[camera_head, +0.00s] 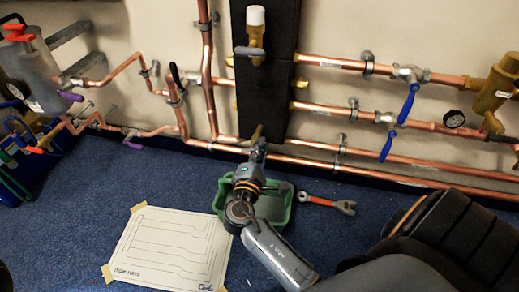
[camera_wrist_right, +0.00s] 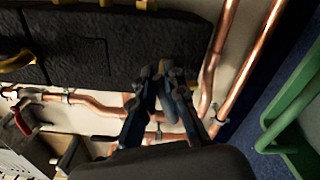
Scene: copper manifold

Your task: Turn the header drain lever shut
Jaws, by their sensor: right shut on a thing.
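The black header block (camera_head: 265,90) stands upright against the wall, with brass fittings on its sides. At its bottom end a small yellow-brass drain lever (camera_head: 257,131) shows just above my right gripper (camera_head: 259,146). The right gripper is shut on this lever, its fingers pointing up at the block's foot. In the right wrist view, my gripper's fingers (camera_wrist_right: 163,75) close together beside the dark block (camera_wrist_right: 95,50); the lever between them is mostly hidden there. My left gripper is not in view.
Copper pipes (camera_head: 420,125) run along the wall, with blue-handled valves (camera_head: 408,103) at right. A green tray (camera_head: 227,196) lies under my right arm, an orange-handled wrench (camera_head: 330,204) beside it. A taped paper diagram (camera_head: 165,250) lies on the blue carpet.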

